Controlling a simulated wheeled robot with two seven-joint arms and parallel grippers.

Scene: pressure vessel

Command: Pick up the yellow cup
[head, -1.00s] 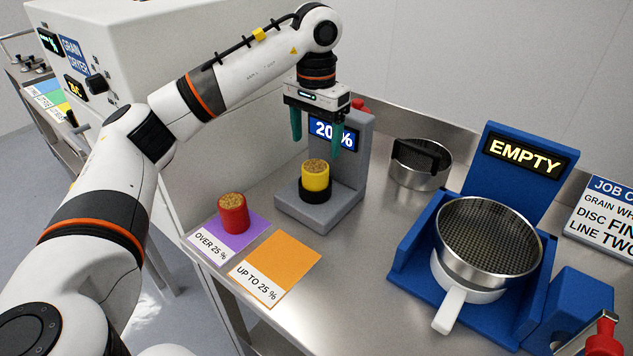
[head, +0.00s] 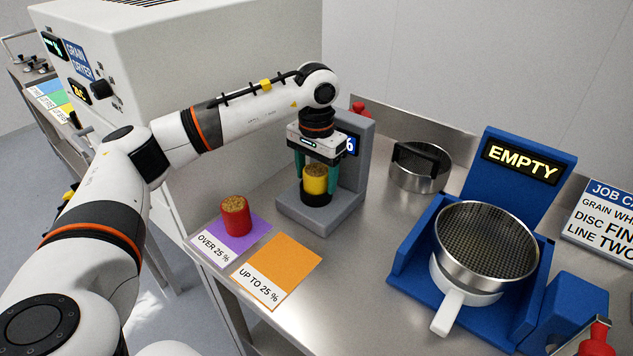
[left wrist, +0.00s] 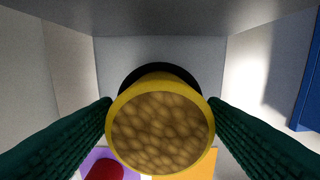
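The yellow cup (head: 315,181), filled with brown grain, stands upright in a black ring on the grey stand. My left gripper (head: 316,188) points straight down over it, its green fingers beside the cup on two sides. In the left wrist view the grain-filled cup (left wrist: 162,130) lies between the fingertips (left wrist: 162,100). The fingers look spread about as wide as before; any gap to the cup is too thin to see. The cup still sits on the stand. My right gripper is not in view.
The grey stand (head: 300,212) has an upright back with a display, mostly hidden by my gripper. A red cup (head: 235,216) is on the purple mat (head: 259,226), next to the orange mat (head: 290,262). A sieve (head: 487,250) sits in a blue station marked EMPTY; another sieve (head: 418,172) stands behind.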

